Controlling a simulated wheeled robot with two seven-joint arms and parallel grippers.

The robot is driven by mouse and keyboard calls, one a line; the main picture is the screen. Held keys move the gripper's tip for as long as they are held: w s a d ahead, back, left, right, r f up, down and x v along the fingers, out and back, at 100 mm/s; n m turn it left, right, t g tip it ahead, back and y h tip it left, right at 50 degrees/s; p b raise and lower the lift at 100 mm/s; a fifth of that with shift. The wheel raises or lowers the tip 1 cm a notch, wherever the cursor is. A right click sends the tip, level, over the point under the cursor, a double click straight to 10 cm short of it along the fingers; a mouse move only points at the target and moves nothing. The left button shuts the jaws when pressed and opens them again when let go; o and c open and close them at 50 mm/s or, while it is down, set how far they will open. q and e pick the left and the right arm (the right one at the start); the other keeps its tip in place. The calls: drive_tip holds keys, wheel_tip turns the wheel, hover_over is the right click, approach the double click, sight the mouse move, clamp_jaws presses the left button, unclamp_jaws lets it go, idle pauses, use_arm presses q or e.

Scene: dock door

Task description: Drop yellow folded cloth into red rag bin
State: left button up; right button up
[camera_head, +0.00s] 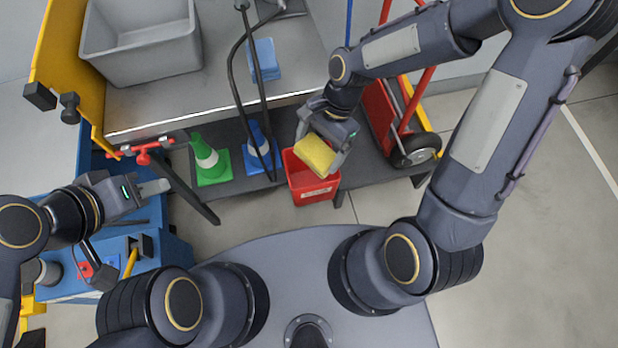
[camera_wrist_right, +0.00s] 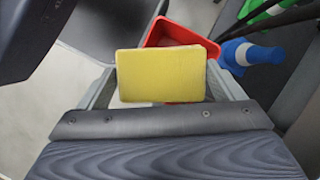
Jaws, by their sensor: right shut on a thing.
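The yellow folded cloth (camera_head: 315,155) is held between the fingers of my right gripper (camera_head: 322,150). In the right wrist view the cloth (camera_wrist_right: 161,75) spans the space between the two fingers. The red rag bin (camera_head: 311,187) stands under the cloth, with a pale label on its front. The cloth covers part of the bin's opening in the head view. In the right wrist view the bin (camera_wrist_right: 183,36) shows beyond and partly behind the cloth. My left gripper (camera_head: 160,188) is at the left, well away from the bin; its finger opening is not clear.
A green cone (camera_head: 209,162) and a blue cone (camera_head: 259,150) stand left of the bin. A red hand truck (camera_head: 385,107) stands to its right. A grey tub (camera_head: 143,45) and blue folded cloths (camera_head: 264,59) rest on the bench above. Dark cables hang near the blue cone.

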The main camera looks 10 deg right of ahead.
drive_tip(key=shift+f+b, duration=0.4)
drive_tip(key=shift+f, duration=0.5)
use_arm(q)
drive_tip(key=shift+f, duration=0.75)
use_arm(e)
drive_tip(key=o, duration=0.7)
drive_tip(key=shift+c, duration=0.2)
drive_tip(key=shift+r, duration=0.1)
drive_tip(key=p+v, duration=0.2)
drive_tip(key=v, duration=0.5)
drive_tip(key=shift+a, duration=0.1)
use_arm(q)
drive_tip(key=shift+r, duration=0.95)
use_arm(e)
drive_tip(key=shift+w+r, duration=0.1)
drive_tip(key=shift+r, duration=0.3)
